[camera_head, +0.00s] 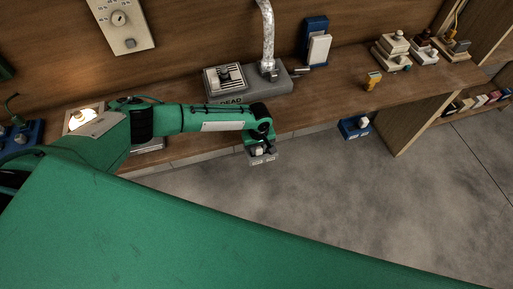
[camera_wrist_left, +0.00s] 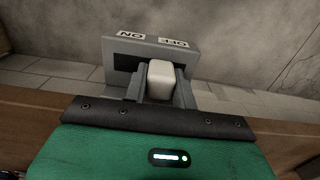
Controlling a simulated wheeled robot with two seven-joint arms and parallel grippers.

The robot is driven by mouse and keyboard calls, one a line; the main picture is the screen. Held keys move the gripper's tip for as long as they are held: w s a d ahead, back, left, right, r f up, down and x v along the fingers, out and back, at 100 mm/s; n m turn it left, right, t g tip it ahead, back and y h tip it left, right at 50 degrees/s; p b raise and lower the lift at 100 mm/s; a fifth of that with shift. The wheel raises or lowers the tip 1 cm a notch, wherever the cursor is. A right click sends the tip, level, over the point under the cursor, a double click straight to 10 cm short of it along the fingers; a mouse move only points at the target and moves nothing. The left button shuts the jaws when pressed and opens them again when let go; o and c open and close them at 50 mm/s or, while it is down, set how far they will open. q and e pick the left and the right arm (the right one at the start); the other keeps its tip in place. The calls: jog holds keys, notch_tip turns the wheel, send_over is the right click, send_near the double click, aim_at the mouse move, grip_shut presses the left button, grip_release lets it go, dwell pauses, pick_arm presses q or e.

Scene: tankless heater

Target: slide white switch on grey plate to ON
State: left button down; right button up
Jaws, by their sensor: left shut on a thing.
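The grey plate (camera_wrist_left: 112,78) fills the upper middle of the left wrist view, with its labels upside down: ON at the left, OFF at the right. Its white switch (camera_wrist_left: 161,76) stands right of the plate's middle, nearer the OFF label, with a dark slot bare on the ON side. My left gripper (camera_wrist_left: 160,92) is shut on the white switch, one grey finger on each side. In the head view my left gripper (camera_head: 259,146) hangs at the counter's front edge, with the small grey plate (camera_head: 263,160) just below it. My right gripper is not in view.
The wooden counter (camera_head: 330,90) runs behind my left arm. Grey floor lies open in front.

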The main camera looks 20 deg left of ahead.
pick_arm(q)
jog(key=shift+w+d+r+p, duration=0.1)
jog(key=shift+w+d+p, duration=0.1)
jog(key=shift+w+d, duration=0.5)
jog(key=shift+w+d+r+p, duration=0.15)
jog(key=shift+w+d, duration=0.3)
jog(key=shift+d, duration=0.4)
jog(key=c, duration=1.2)
grip_release()
jog(key=shift+o, duration=0.4)
jog(key=shift+d+f, duration=0.1)
jog(key=shift+f, duration=0.1)
jog(key=shift+r, duration=0.3)
notch_tip(320, 180, up, 13)
jog(key=b, duration=0.2)
jog(key=shift+r, duration=0.15)
